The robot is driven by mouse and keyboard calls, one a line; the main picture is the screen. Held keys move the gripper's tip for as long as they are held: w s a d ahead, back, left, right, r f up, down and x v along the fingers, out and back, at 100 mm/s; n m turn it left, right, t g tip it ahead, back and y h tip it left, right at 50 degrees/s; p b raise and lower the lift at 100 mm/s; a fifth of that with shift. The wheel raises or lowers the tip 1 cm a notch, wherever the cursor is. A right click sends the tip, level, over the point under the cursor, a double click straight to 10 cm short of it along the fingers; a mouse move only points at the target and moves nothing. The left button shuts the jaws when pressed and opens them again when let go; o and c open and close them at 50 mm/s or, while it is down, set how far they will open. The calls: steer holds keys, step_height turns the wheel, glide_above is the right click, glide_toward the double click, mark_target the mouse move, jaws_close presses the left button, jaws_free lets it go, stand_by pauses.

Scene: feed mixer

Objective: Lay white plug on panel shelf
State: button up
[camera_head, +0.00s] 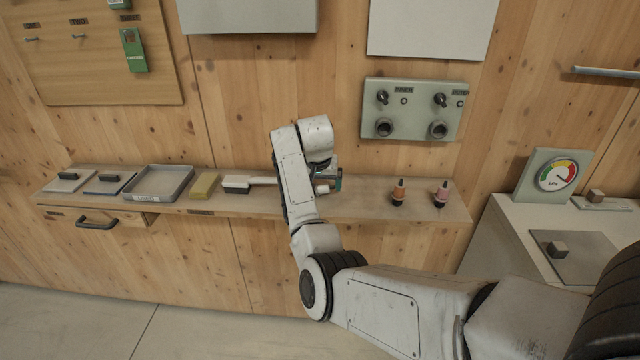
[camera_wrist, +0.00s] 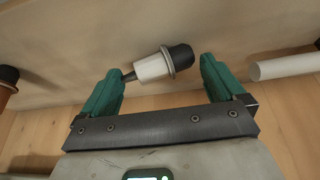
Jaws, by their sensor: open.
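The white plug (camera_wrist: 153,68) has a white barrel, a black cap at one end and a thin dark pin at the other. In the wrist view it lies on its side over the panel shelf (camera_wrist: 70,50), between the two green fingers of my gripper (camera_wrist: 161,70). The fingers are open, with a gap visible at the cap end; the pin end is close to the left finger. In the head view my gripper (camera_head: 337,180) is low over the shelf (camera_head: 365,205), and my arm hides most of the plug.
An orange plug (camera_head: 399,192) and a pink plug (camera_head: 441,194) stand to the right on the shelf. A white-handled brush (camera_head: 240,183), yellow block (camera_head: 204,186) and grey tray (camera_head: 158,184) are to the left. The socket panel (camera_head: 411,109) hangs above. The brush handle (camera_wrist: 285,66) is near the right finger.

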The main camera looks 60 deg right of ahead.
steer(key=b+v, duration=0.1)
steer(key=v, duration=1.1)
steer(key=shift+r, duration=0.1)
steer(key=s+a+f+n+y, duration=0.1)
steer(key=s+a+f+n, duration=0.2)
steer(key=a+f, duration=0.55)
steer(key=s+a+f+n, duration=0.2)
steer(key=a+f+n, duration=0.1)
steer(key=a+f, duration=0.55)
steer(key=s+a+f+n+y, duration=0.1)
steer(key=s+a+f+n, duration=0.2)
steer(key=s+a, duration=0.6)
steer(key=s+a+f+n+y, duration=0.2)
steer(key=s+a+f+n, duration=0.2)
steer(key=s+a+f, duration=0.3)
steer(key=shift+s+a+g, duration=0.3)
steer(key=shift+s+a, duration=0.9)
steer(key=shift+s, duration=0.05)
